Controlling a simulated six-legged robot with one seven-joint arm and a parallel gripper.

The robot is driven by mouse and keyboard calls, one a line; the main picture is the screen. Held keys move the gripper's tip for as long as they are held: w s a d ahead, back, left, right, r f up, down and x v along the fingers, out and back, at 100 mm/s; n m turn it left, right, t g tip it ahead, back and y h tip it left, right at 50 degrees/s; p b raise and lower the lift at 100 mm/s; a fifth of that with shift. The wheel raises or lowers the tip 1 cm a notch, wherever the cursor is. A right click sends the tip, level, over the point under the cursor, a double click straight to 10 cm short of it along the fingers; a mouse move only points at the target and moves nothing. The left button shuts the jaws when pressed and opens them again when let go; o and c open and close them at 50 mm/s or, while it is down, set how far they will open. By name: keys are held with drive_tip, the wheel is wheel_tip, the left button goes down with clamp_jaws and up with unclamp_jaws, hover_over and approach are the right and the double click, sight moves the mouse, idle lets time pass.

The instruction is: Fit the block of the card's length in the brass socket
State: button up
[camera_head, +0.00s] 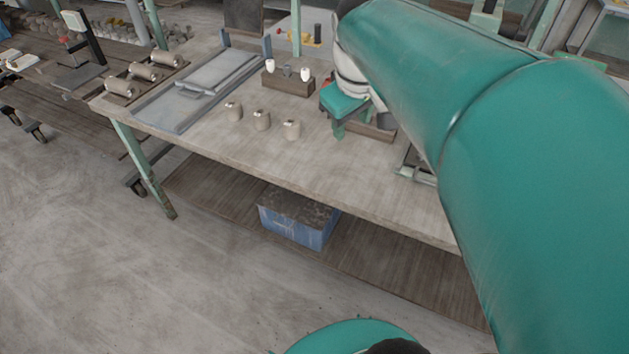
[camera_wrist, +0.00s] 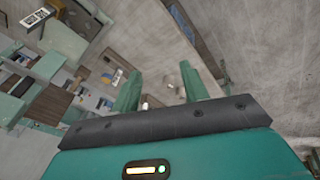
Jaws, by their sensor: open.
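I cannot make out the card or the brass socket for certain; my arm hides part of the bench's right side.
A wooden rack (camera_head: 288,84) with white and grey pieces stands behind the row. A grey sliding board (camera_head: 215,75) and a tray of clay rolls (camera_head: 122,88) lie to the left. A metal fixture (camera_head: 417,172) shows beside my arm. The bench front is clear. A blue crate (camera_head: 290,226) sits below.

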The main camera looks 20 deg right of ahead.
drive_tip(key=s+a+f+m+t+y, duration=0.1)
drive_tip(key=s+a+f, duration=0.4)
drive_tip(key=s+a, duration=0.5)
drive_tip(key=shift+f+m+t+y, duration=0.35)
drive_tip(key=shift+m+t, duration=0.25)
drive_tip(key=shift+m, duration=0.4)
drive_tip(key=shift+s, duration=0.15)
drive_tip(key=shift+c, duration=0.7)
drive_tip(key=shift+d, duration=0.2)
